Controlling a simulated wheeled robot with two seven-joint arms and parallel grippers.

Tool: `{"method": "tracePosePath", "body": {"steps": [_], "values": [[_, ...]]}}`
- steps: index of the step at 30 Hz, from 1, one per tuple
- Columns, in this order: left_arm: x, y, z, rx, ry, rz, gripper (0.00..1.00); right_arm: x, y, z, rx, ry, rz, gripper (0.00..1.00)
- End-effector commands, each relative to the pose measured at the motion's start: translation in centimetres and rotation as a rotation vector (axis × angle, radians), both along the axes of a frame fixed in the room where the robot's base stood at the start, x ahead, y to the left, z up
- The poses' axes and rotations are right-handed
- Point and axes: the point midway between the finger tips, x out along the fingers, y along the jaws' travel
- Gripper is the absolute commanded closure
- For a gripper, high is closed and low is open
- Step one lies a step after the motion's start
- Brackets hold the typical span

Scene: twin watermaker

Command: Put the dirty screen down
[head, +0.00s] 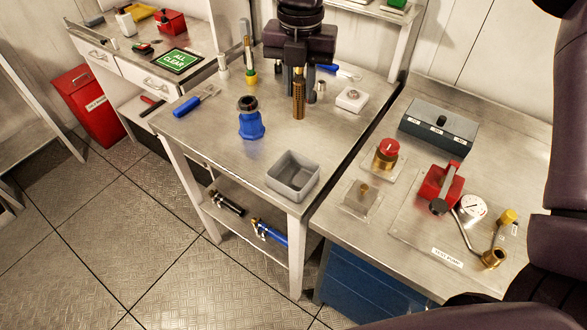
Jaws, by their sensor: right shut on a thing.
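My right gripper (298,78) points down over the middle steel table. It is shut on a brownish-gold cylinder, the dirty screen (298,104), which hangs upright below the fingers. I cannot tell whether its lower end touches the table top. The screen is to the right of a blue housing with a dark open collar (250,122) and behind an empty grey tray (293,174). My left gripper is not in view.
The middle table (205,132) has free room between the blue housing and the right edge. A blue-handled tool (190,104), a yellow-based bottle (251,78) and a white block (351,98) stand around. The test pump (440,188) sits on the right bench.

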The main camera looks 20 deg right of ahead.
Motion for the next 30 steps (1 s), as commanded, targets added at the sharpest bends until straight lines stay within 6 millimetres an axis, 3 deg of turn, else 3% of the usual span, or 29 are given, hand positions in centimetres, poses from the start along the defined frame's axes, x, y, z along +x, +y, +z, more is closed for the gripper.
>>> {"method": "tracePosePath", "body": {"steps": [9, 15, 22, 30], "values": [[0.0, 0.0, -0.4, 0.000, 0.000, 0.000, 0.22, -0.2, 0.8, -0.2, -0.001, 0.000, 0.717, 0.97], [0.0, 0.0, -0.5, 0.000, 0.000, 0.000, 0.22, -0.3, 1.1, -0.3, -0.001, 0.001, 1.039, 0.97], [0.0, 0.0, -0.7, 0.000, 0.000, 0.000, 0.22, -0.4, 1.2, -1.2, 0.002, 0.002, 1.181, 0.97], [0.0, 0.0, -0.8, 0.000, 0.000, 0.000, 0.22, -0.5, 1.2, -7.5, 0.003, 0.008, 1.186, 0.97]]}}
